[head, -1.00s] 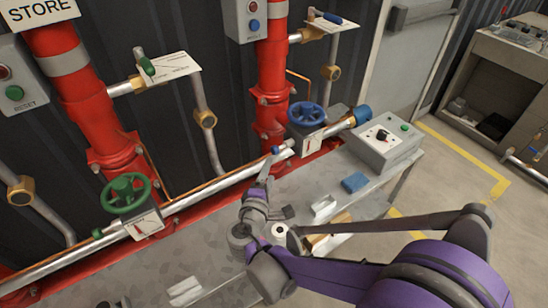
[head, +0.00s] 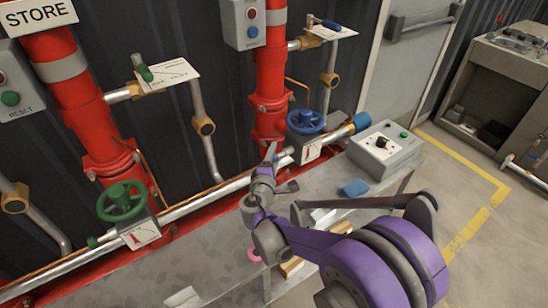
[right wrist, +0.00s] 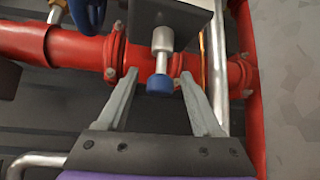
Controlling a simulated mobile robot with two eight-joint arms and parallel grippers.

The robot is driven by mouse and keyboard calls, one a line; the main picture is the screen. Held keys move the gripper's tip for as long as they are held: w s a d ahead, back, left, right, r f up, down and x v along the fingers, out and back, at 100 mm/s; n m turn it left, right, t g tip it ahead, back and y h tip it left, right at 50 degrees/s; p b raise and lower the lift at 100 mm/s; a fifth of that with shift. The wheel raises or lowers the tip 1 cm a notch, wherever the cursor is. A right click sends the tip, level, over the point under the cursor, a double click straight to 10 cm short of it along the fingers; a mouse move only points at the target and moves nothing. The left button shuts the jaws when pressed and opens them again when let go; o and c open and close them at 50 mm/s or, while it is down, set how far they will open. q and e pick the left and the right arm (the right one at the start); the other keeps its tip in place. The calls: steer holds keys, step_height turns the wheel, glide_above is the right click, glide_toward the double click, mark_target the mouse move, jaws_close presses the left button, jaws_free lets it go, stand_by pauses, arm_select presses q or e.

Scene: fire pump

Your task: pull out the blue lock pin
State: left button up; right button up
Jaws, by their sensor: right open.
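The blue lock pin (right wrist: 159,84) shows in the right wrist view as a blue round knob on a silver shaft under a dark block. My right gripper (right wrist: 159,76) is open, with one finger on each side of the knob and visible gaps between. In the head view the right gripper (head: 270,152) is at the pipe, just left of the blue handwheel valve (head: 306,121). The pin is mostly hidden there by the gripper. My left gripper is not in view.
A grey control box (head: 385,146) stands right of the blue valve. A green handwheel (head: 122,201) is on the same pipe at left. A blue block (head: 354,187) and a pink ring (head: 254,255) lie on the bench (head: 215,245). Red vertical pipes stand behind.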

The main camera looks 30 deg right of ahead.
jaws_close()
stand_by(1.4)
